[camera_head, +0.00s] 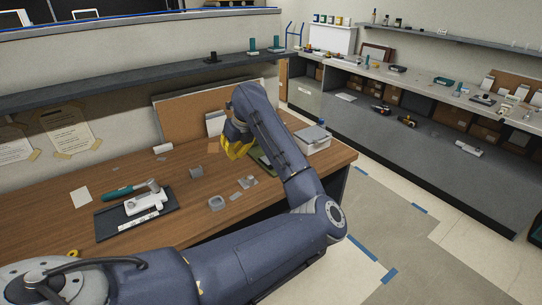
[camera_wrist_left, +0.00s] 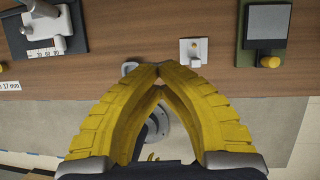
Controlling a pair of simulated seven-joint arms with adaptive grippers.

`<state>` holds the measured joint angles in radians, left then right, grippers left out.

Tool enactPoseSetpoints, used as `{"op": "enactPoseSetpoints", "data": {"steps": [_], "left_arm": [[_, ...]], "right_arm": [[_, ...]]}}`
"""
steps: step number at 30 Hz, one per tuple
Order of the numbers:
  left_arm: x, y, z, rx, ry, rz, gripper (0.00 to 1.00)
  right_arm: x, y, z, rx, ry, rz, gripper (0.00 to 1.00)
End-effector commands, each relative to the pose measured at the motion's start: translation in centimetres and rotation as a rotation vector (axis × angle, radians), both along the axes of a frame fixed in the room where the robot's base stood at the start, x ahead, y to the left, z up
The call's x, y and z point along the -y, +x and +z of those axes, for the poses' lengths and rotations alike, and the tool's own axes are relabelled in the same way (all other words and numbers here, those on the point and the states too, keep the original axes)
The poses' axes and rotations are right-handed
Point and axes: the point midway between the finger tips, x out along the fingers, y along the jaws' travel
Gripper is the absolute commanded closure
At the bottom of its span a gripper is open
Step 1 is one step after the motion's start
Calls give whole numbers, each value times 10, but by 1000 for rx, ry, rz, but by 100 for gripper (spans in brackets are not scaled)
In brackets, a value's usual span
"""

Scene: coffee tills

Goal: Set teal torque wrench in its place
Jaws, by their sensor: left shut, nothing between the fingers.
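The torque wrench has a teal handle (camera_head: 117,193) and a silver head. In the head view it lies on the left part of the wooden desk, its head end over a white block on a black tray (camera_head: 107,223). The tray shows in part at the top left of the wrist view (camera_wrist_left: 75,44), where the teal handle is out of sight. My left gripper (camera_head: 237,152) has yellow fingers and is over the desk's right half, well right of the wrench. In the wrist view its fingertips (camera_wrist_left: 160,70) meet with nothing between them. My right gripper is not in view.
A green tray with a grey block (camera_wrist_left: 268,22) lies on the desk near my left gripper. A small white fixture (camera_wrist_left: 193,50), a grey ring (camera_head: 216,203) and small grey blocks lie between the trays. A grey shelf (camera_head: 130,85) runs above the desk.

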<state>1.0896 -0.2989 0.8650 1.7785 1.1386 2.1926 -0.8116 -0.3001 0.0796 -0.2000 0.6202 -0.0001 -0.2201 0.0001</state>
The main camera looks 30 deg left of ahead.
Motion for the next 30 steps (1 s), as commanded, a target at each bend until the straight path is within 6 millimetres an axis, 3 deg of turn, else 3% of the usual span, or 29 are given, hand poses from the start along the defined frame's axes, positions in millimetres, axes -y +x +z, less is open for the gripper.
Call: {"op": "enactPoseSetpoints", "data": {"steps": [30], "left_arm": [[31,14,0,-22,36,-1,100]], "right_arm": [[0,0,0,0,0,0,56]]}}
